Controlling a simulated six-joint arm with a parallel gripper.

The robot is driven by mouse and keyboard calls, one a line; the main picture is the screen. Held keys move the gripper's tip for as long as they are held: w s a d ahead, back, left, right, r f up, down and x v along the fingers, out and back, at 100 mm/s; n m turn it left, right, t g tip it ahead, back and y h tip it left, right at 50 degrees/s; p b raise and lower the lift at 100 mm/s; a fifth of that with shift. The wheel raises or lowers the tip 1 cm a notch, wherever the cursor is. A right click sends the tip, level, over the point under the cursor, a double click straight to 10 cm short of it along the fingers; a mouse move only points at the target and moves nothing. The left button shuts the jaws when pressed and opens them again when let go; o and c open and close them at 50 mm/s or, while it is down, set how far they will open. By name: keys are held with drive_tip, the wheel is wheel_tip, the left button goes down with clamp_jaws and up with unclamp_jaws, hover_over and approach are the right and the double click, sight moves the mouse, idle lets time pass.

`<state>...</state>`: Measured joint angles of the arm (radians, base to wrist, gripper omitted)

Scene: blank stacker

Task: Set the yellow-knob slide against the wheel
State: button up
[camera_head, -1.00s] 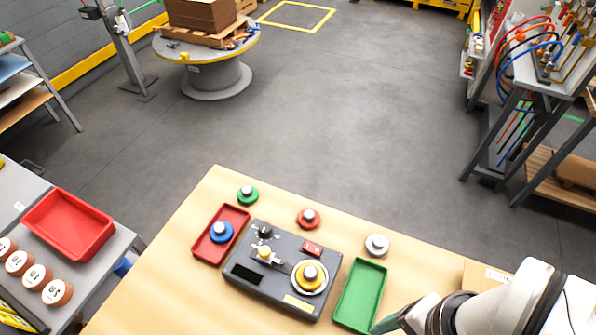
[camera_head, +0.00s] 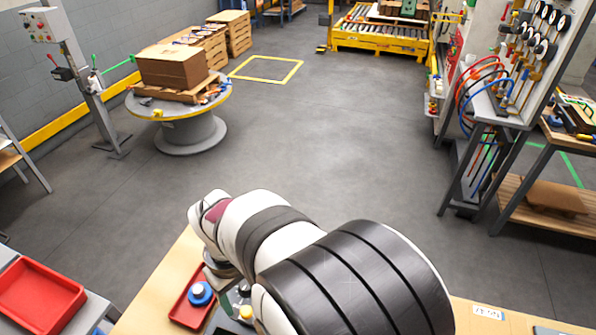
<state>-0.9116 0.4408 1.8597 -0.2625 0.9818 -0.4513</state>
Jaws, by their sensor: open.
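The slide's yellow knob (camera_head: 246,312) shows just below my arm, with a black knob (camera_head: 244,288) a little above it in the picture. Both sit on the dark grey device, of which only a small left part shows. The wheel is hidden behind my arm. My gripper (camera_head: 231,302) is only partly visible under the wrist, a teal finger close to the left of the yellow knob. It is open, and I cannot tell whether it touches the knob.
A red tray (camera_head: 184,312) with a blue puck (camera_head: 200,293) lies left of the device. Another red bin (camera_head: 38,292) stands on the side bench at far left. My arm covers the table's middle.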

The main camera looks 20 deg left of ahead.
sight(245, 311)
wheel_tip(245, 311, down, 5)
drive_tip(key=shift+f, duration=0.1)
clamp_jaws()
idle(0.3)
